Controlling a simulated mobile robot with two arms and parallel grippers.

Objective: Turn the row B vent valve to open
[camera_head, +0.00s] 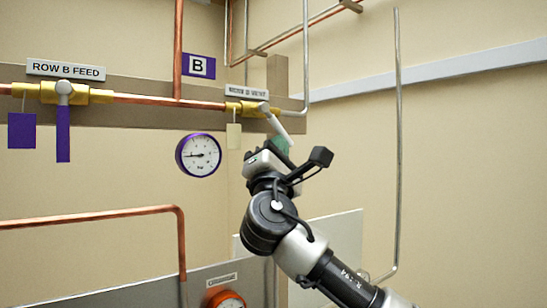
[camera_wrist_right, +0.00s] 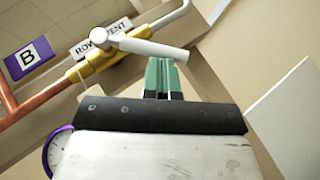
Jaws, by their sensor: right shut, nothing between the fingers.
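The row B vent valve has a brass body (camera_head: 246,108) on the copper pipe, under a small white label. Its white lever (camera_head: 276,123) slants down to the right from the pivot. In the right wrist view the lever (camera_wrist_right: 150,47) crosses just beyond my fingertips, and the label (camera_wrist_right: 103,38) is partly covered by the lever's hub. My right gripper (camera_head: 281,145) is shut and empty, with its green fingers (camera_wrist_right: 162,70) at the lever's lower side near its free end. I cannot tell whether they touch it. My left gripper is not in view.
The row B feed valve (camera_head: 48,92) with its purple lever (camera_head: 63,134) is at left. A pressure gauge (camera_head: 198,155) hangs below the pipe, left of my right gripper. A grey vertical pipe (camera_head: 398,150) stands at right. A beige tag (camera_head: 234,136) hangs under the vent valve.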

